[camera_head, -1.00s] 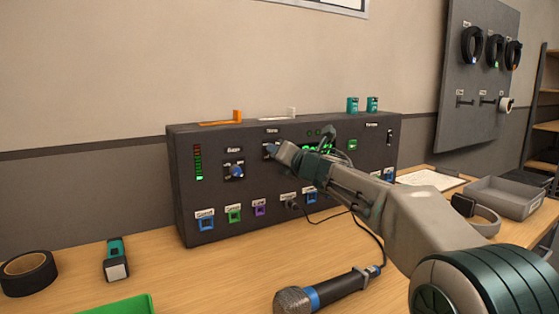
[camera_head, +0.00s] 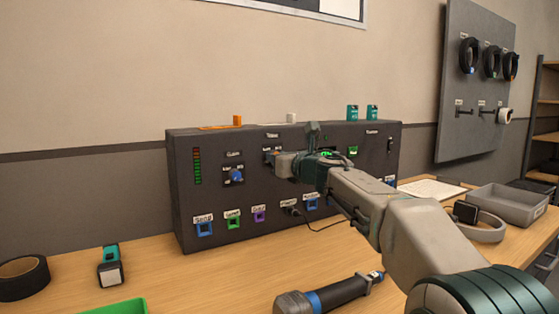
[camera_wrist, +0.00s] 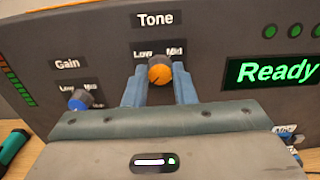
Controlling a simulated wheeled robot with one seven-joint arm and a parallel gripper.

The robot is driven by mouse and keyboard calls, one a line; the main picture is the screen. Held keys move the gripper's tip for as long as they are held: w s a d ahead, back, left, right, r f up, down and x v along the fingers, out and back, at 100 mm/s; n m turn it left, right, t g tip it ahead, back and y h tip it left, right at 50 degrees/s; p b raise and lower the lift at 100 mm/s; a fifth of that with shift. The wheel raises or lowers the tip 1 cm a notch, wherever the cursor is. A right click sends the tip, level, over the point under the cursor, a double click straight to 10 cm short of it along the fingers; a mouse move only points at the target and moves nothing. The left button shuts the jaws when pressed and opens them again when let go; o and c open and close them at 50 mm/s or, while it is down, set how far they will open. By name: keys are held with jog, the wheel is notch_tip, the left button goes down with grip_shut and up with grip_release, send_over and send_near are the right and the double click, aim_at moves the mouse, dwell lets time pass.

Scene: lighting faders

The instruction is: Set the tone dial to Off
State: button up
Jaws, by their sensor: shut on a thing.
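The tone dial (camera_wrist: 159,73) is an orange-faced knob under the "Tone" label (camera_wrist: 155,20) on the dark console. In the wrist view its Low and Mid labels show just above it, and the lower part of its plate is hidden. My gripper (camera_wrist: 159,82) is shut on the dial, one blue finger on each side. A dark mark shows on the dial's face, but I cannot tell its setting surely. In the head view my gripper (camera_head: 272,160) covers most of the dial.
The blue gain dial (camera_head: 235,175) is left of the tone dial. Right of it, a green "Ready" display (camera_wrist: 271,70) is lit. Coloured sockets line the console's lower front.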

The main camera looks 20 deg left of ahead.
jog(key=shift+a+f, duration=0.1)
dwell(0.3)
jog(key=o, duration=1)
jog(key=b+v, duration=0.1)
jog(key=v, duration=1.2)
jog(key=shift+s+d, duration=0.25)
jog(key=shift+s, duration=0.05)
